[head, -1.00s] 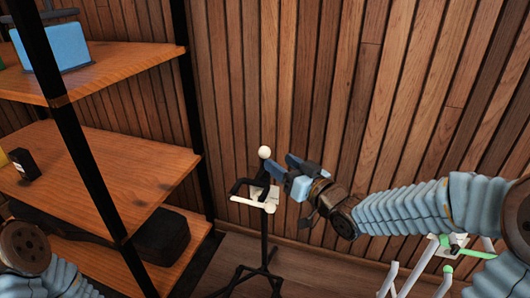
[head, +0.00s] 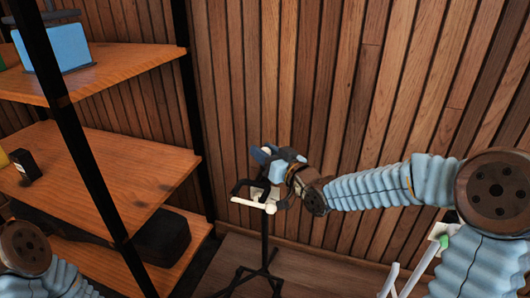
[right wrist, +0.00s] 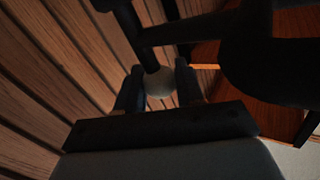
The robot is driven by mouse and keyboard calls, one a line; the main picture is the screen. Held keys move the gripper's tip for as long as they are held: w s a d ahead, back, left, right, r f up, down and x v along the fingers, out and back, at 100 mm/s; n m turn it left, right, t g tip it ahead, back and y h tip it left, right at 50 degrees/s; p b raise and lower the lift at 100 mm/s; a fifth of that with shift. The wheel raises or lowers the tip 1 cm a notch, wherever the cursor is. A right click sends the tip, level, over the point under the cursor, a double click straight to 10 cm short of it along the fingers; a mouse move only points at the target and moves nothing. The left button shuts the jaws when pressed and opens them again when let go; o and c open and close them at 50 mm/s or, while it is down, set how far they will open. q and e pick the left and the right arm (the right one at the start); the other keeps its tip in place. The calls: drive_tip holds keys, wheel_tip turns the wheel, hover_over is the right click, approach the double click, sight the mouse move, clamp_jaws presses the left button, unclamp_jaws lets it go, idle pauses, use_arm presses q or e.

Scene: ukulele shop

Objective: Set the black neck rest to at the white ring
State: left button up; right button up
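The black neck rest (head: 242,186) sits near the top of a black stand (head: 264,240), above a white crosspiece (head: 246,201) with a small white ball end. A white ball on a dark rod is between my right fingers in the right wrist view (right wrist: 160,82). My right gripper (head: 266,153) is at the top of the stand, its fingers against both sides of this ball with no clear gap. The gripper largely hides the ball in the head view. I cannot make out a white ring. My left gripper is out of view.
A wooden shelf unit (head: 110,165) with black posts stands close on the left, holding a blue box (head: 52,48) and a black case (head: 160,238). A slatted wooden wall (head: 330,90) is close behind. A white and green stand (head: 437,238) is partly visible at lower right.

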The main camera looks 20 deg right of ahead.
clamp_jaws()
use_arm(q)
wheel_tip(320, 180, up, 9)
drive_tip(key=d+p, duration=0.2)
drive_tip(key=p, duration=0.7)
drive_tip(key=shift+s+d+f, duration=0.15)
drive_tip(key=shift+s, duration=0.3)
use_arm(e)
wheel_tip(320, 180, up, 18)
drive_tip(key=shift+r, duration=0.15)
drive_tip(key=o, duration=0.7)
unclamp_jaws()
drive_tip(key=shift+c, duration=0.2)
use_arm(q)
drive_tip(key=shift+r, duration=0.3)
use_arm(e)
drive_tip(key=v, duration=1.4)
drive_tip(key=shift+w, duration=0.1)
